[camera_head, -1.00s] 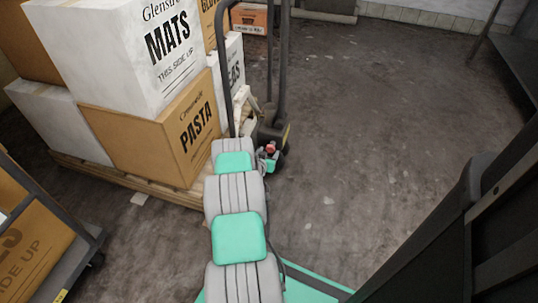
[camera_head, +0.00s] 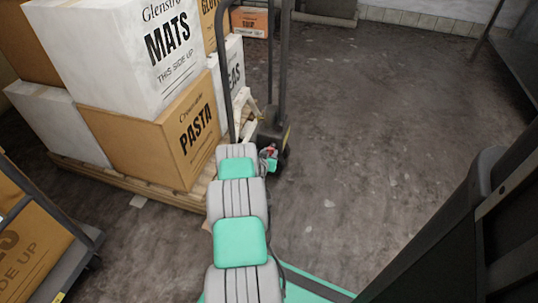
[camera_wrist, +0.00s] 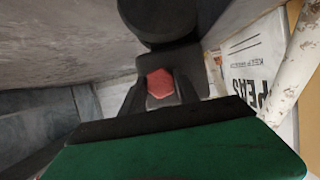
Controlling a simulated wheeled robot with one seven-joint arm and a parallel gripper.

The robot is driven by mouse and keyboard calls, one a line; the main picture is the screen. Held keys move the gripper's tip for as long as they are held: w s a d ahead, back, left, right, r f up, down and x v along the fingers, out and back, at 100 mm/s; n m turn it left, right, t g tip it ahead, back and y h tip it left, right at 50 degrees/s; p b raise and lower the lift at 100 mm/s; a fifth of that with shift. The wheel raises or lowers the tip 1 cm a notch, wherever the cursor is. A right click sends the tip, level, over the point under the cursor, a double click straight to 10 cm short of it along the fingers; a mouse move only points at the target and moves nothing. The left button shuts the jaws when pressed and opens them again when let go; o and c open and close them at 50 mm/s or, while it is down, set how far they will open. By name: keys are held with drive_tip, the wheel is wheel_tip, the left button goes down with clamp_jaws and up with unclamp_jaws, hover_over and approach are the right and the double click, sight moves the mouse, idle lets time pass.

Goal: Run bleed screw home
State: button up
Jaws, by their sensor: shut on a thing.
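The bleed screw (camera_wrist: 160,83) shows a red six-sided head in the wrist view. Dark parts that look like the fingers of my gripper (camera_wrist: 162,92) flank it closely, and the gripper appears shut on it. The green and black body of my gripper fills the bottom of that view. The screw's shank and seat are hidden. In the head view my gripper (camera_head: 268,160) is small and partly hidden, beside the base of the dark pallet jack (camera_head: 270,130), with a bit of red showing there.
Stacked boxes (camera_head: 150,150) stand on a wooden pallet (camera_head: 130,183) left of my arm. A cart (camera_head: 80,260) is at lower left. Dark metal framing (camera_head: 470,240) rises at right. The floor (camera_head: 370,130) right of the jack is clear.

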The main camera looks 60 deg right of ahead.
drive_tip(key=shift+s, duration=0.1)
clamp_jaws()
drive_tip(key=shift+d, duration=0.1)
drive_tip(key=shift+s+d+r+m+b, duration=0.15)
drive_tip(key=shift+m+b, duration=0.2)
drive_tip(key=shift+m, duration=0.15)
idle(0.4)
drive_tip(key=m+t+b, duration=0.2)
drive_tip(key=m+b, duration=0.1)
drive_tip(key=shift+s+f+t, duration=0.15)
drive_tip(key=shift+f+t, duration=0.05)
drive_tip(key=shift+t, duration=0.1)
drive_tip(key=shift+r+m+t+b, duration=0.1)
drive_tip(key=shift+m+t+b, duration=0.5)
drive_tip(key=shift+m+b, duration=0.25)
